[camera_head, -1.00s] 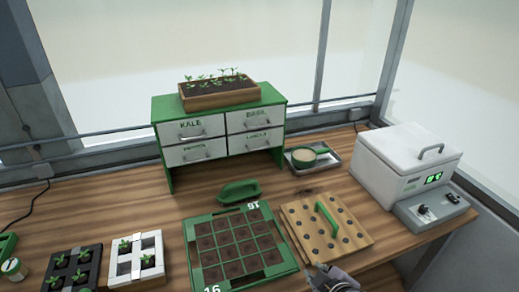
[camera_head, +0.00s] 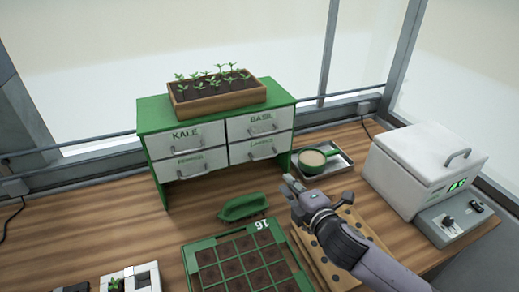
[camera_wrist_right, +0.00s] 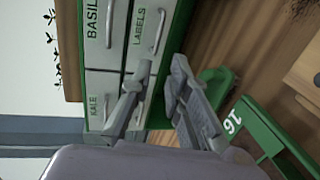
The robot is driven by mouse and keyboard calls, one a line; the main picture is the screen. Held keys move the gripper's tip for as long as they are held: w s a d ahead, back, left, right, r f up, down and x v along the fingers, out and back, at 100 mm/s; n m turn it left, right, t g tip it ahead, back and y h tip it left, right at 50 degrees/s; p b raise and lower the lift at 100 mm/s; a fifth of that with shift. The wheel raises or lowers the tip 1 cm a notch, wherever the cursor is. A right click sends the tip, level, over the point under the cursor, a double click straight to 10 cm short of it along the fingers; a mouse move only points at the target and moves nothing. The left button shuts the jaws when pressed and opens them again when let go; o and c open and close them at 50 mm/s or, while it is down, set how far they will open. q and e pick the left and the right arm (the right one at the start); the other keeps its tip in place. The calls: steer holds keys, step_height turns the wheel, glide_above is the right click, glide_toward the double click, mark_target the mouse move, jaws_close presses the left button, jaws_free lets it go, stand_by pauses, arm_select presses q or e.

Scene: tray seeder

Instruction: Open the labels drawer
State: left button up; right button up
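The labels drawer (camera_head: 240,154) is the lower right one of the white drawers in the green cabinet (camera_head: 147,119), and it is shut. Its curved metal handle (camera_head: 264,153) faces me. In the right wrist view the LABELS drawer (camera_wrist_right: 140,48) and its handle (camera_wrist_right: 158,30) lie just beyond the fingertips. My right gripper (camera_head: 289,183) is in front of the cabinet, a little right of and nearer than the drawer, apart from the handle. The right wrist view shows its two fingers (camera_wrist_right: 161,62) spread with nothing between them. My left gripper is out of view.
A planter (camera_head: 217,98) of seedlings stands on the cabinet. A green scoop-like tool (camera_head: 243,206) and a seed tray (camera_head: 191,262) lie in front. A bowl on a metal tray (camera_head: 342,167) and a white machine (camera_head: 420,170) stand to the right. A drilled wooden board is under my right arm.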

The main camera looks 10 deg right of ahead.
steer(key=p, duration=0.1)
glide_toward(266, 157)
steer(key=p+x, duration=0.1)
steer(key=x, duration=0.9)
steer(key=shift+w+f, duration=0.15)
steer(key=shift+f, duration=0.05)
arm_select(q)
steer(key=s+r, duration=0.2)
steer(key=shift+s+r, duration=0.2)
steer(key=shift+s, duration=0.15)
arm_select(e)
steer(key=shift+c, duration=0.2)
jaws_close()
